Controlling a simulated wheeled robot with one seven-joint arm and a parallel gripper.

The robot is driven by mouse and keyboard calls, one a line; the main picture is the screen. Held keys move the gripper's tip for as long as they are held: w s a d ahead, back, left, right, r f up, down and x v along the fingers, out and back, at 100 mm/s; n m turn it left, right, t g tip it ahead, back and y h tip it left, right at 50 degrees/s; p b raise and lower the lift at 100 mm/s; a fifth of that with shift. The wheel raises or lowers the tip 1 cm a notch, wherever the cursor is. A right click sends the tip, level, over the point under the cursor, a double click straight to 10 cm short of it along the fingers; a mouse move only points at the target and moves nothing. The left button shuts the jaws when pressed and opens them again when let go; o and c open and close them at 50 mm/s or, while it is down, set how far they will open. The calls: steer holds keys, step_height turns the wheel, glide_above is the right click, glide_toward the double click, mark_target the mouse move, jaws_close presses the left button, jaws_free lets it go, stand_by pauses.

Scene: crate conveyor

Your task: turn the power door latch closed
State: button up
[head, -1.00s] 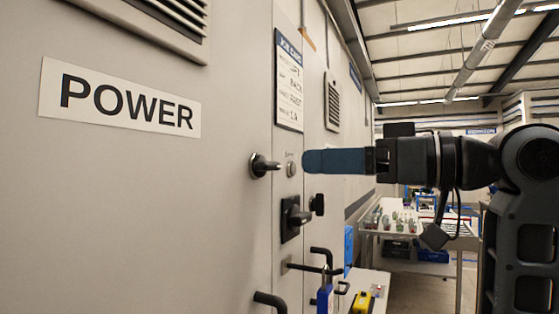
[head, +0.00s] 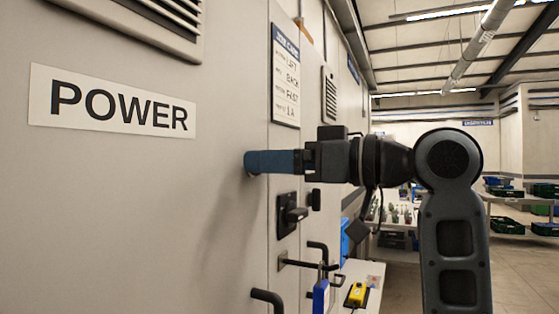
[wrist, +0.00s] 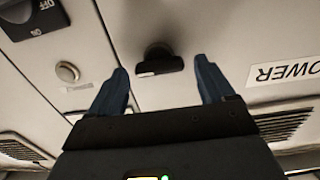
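The power door (head: 130,200) is a pale grey cabinet door with a POWER label (head: 120,102). Its black latch (wrist: 158,62) shows in the wrist view as a short knob with a bar lying roughly across the picture. My gripper (wrist: 160,64) is open, its two blue fingers to either side of the latch in that view. I cannot tell whether either finger touches it. In the head view my gripper (head: 248,162) reaches in from the right, fingertips close to the door, and hides the latch.
A black rotary switch (head: 291,214) is right of the door, below my gripper. Black handles (head: 268,298) and a blue padlock (head: 321,296) are lower. A round button (wrist: 67,72) lies beside the latch. A yellow device (head: 357,294) rests on a bench.

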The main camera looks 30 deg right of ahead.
steer(key=c, duration=0.9)
steer(key=shift+c, duration=0.2)
steer(key=shift+f+n+b, duration=0.1)
steer(key=shift+n+b, duration=0.3)
steer(key=shift+b, duration=0.05)
steer(key=shift+s+a+f+n+b, duration=0.1)
steer(key=shift+f+n+b, duration=0.05)
steer(key=shift+n+b, duration=3.55)
steer(key=shift+s+a+f+n+b, duration=0.1)
steer(key=shift+n+b, duration=2.55)
steer(key=shift+n, duration=2.05)
